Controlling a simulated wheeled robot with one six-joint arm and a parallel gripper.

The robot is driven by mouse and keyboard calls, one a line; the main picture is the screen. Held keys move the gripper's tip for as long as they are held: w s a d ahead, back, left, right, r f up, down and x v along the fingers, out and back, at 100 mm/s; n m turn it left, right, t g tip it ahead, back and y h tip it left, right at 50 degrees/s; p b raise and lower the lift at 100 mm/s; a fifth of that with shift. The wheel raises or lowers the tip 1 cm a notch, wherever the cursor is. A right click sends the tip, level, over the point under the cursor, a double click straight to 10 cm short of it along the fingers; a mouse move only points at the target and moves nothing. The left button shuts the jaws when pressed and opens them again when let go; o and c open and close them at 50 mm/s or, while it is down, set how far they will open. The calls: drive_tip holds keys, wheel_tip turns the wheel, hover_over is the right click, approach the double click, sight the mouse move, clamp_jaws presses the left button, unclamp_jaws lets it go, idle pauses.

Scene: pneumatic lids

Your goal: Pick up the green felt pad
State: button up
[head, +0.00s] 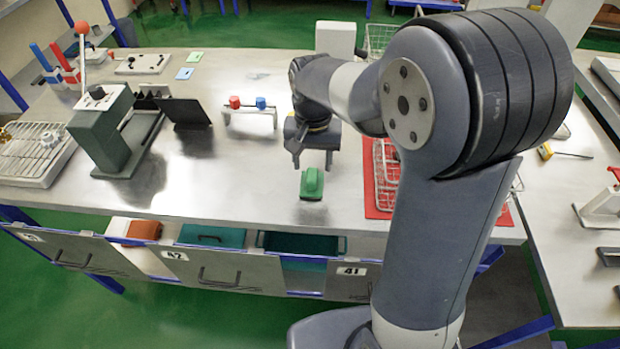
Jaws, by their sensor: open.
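The green felt pad (312,183) lies on the steel bench top near its front edge. It looks like a small rounded green block on a darker base. My gripper (313,160) is open and points down, just behind and above the pad in the head view. Its two fingers are apart with nothing between them.
A red mat (376,205) with a wire basket (388,165) is at the right, partly behind my arm. A small rack with red and blue pieces (249,105) stands left of my gripper. Open drawers (212,237) are below the front edge. Bench around the pad is clear.

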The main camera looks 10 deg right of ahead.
sight(312, 174)
drive_tip(key=shift+w+f+p, duration=0.2)
drive_tip(key=shift+f+p, duration=0.2)
drive_tip(key=shift+f, duration=2.5)
drive_tip(key=c, duration=1.1)
drive_tip(key=shift+r, duration=0.1)
wheel_tip(312, 174, up, 10)
drive_tip(key=shift+b, duration=0.3)
drive_tip(key=o, duration=0.5)
drive_tip(key=shift+c, duration=0.2)
drive_tip(key=c, duration=0.3)
drive_tip(key=shift+s, duration=0.1)
